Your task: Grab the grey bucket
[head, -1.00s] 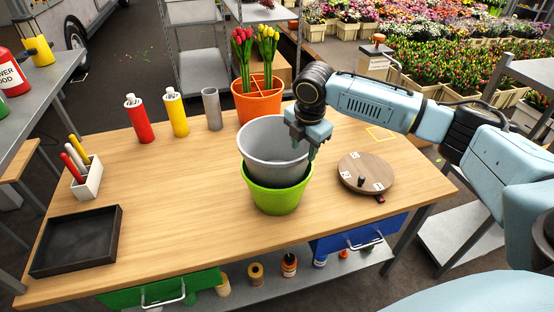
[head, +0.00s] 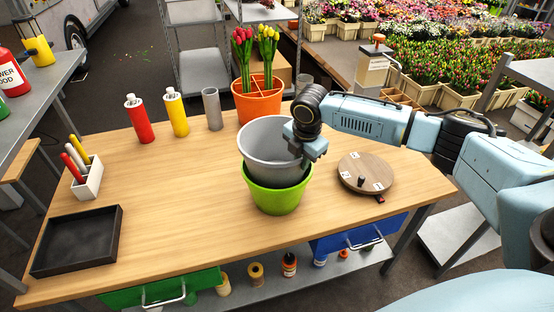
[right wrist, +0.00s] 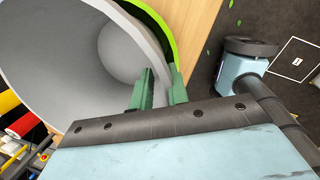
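The grey bucket (head: 270,142) sits upright inside the lime-green pot (head: 275,200) at the middle of the wooden table. Its wide inside fills the left of the right wrist view (right wrist: 50,65). My right gripper (head: 307,158) is at the bucket's right rim. In the right wrist view its green fingers (right wrist: 160,92) straddle the grey wall, one inside and one outside. They stand close together, with the rim between them, and look shut on it. The outer fingertip is partly hidden in the head view. My left gripper is not in view.
A round wooden board (head: 365,173) lies right of the pots. An orange pot (head: 259,103) with tulips stands behind. A red bottle (head: 139,120), yellow bottle (head: 176,114) and grey cylinder (head: 212,108) stand back left. A black tray (head: 77,240) lies front left; the table between is clear.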

